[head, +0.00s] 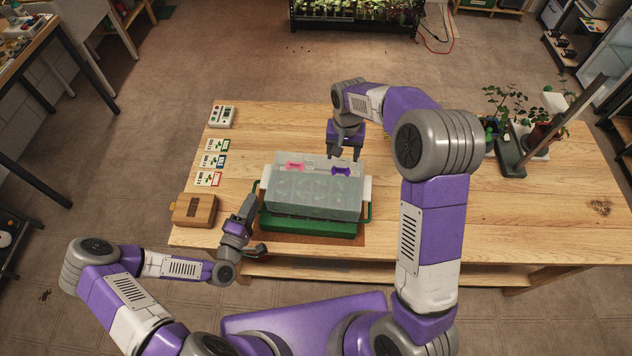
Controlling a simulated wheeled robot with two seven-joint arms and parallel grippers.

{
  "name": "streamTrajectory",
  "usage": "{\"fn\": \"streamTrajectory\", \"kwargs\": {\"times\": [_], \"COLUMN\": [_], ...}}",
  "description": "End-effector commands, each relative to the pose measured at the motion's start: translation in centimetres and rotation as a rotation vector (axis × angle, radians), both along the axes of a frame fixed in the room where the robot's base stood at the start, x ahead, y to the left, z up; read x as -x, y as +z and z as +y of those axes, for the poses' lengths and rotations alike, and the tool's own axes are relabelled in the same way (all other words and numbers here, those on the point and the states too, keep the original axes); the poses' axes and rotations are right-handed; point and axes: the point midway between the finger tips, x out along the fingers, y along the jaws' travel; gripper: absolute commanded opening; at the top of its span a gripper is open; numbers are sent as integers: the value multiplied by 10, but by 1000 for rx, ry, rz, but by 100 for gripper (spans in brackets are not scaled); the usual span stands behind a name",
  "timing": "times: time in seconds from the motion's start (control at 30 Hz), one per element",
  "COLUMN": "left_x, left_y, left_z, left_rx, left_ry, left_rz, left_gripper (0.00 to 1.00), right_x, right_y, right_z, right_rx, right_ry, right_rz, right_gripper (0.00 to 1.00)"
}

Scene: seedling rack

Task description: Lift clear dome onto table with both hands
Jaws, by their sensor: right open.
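The clear dome (318,195) sits on a green tray (312,225) near the front of the wooden table, with a pink piece and a purple piece on its top. My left gripper (257,225) is at the dome's left front corner, beside the tray, with its fingers apart and nothing seen between them. My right gripper (344,152) is open above the dome's far edge, pointing down. Whether its fingertips touch the dome cannot be told.
A wooden box (195,210), several seed cards (213,162) and a small white device (222,117) are on the table's left side. Potted plants (541,135) and a dark stand (511,150) are at the right back. The table's right front (520,215) is clear.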

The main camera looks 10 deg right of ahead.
Motion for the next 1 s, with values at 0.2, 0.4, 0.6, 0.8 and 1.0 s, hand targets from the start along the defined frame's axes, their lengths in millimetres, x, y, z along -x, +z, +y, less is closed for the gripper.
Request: {"fn": "streamTrajectory", "kwargs": {"times": [0.2, 0.4, 0.6, 0.8, 1.0], "left_x": [-29, -52, -60, -61, -60], "left_y": [1, 1, 0, 0, 0], "left_z": [-16, -28, -32, -32, -32], "left_rx": [1, -1, 0, 0, 0], "left_ry": [-3, -1, 1, 1, 0], "left_rz": [-3, -3, 0, 0, 0], "left_gripper": [39, 39, 39, 39, 15], "right_x": [1, 1, 1, 1, 0], "right_y": [-34, -59, -69, -69, -69], "right_z": [-1, 0, 0, 0, 0], "right_rx": [0, -1, -1, -1, -1], "right_ry": [-1, 0, -1, -1, 0], "right_rz": [4, 2, 0, 0, 0], "right_gripper": [64, 64, 64, 64, 39]}}
